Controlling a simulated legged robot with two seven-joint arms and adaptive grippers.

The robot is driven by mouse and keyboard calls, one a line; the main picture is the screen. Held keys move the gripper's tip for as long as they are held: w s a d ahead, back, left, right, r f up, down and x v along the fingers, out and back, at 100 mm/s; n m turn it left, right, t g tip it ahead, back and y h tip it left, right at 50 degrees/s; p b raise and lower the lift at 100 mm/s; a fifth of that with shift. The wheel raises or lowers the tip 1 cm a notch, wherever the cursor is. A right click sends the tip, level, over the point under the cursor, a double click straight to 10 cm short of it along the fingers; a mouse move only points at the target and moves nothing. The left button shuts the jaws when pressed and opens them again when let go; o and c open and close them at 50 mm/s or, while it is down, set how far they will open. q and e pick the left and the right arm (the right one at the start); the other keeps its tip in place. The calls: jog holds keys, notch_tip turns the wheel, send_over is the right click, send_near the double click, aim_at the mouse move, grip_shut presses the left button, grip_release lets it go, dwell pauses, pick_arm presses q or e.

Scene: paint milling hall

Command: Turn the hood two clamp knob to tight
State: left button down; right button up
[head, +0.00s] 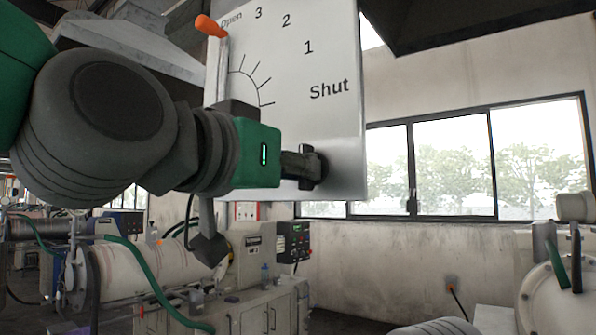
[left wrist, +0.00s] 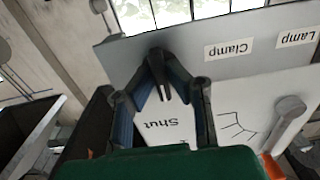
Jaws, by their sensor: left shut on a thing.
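A pale panel (head: 290,60) fills the upper middle of the head view, with a scale reading Open, 3, 2, 1, Shut. A dark knob (head: 319,167) sits at its lower right, below the word Shut. My left gripper (head: 303,163) reaches it from the left and is shut on it. In the left wrist view my left gripper's fingers (left wrist: 160,80) come together and largely hide the knob. A Clamp label (left wrist: 228,49) shows upside down beside them. The knob's pointer and any tight mark cannot be made out. My right gripper is not in view.
An orange-tipped lever (head: 211,27) stands at the panel's upper left, close above my left arm. A Lamp label (left wrist: 297,39) is beside the Clamp label. A milling machine (head: 150,268) stands behind at lower left, and another pale machine (head: 545,295) at right. Windows (head: 450,165) line the back wall.

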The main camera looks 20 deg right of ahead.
pick_arm(q)
jog(key=shift+w+a+r, duration=0.1)
jog(key=shift+r, duration=0.1)
jog(key=c, duration=1.6)
grip_release()
jog(key=shift+w+f, duration=0.1)
jog(key=shift+f, duration=0.05)
jog(key=v, duration=1.1)
jog(key=shift+s+a+f, duration=0.1)
jog(key=shift+s+a, duration=0.15)
jog(key=shift+a, duration=0.05)
jog(key=shift+d, duration=0.25)
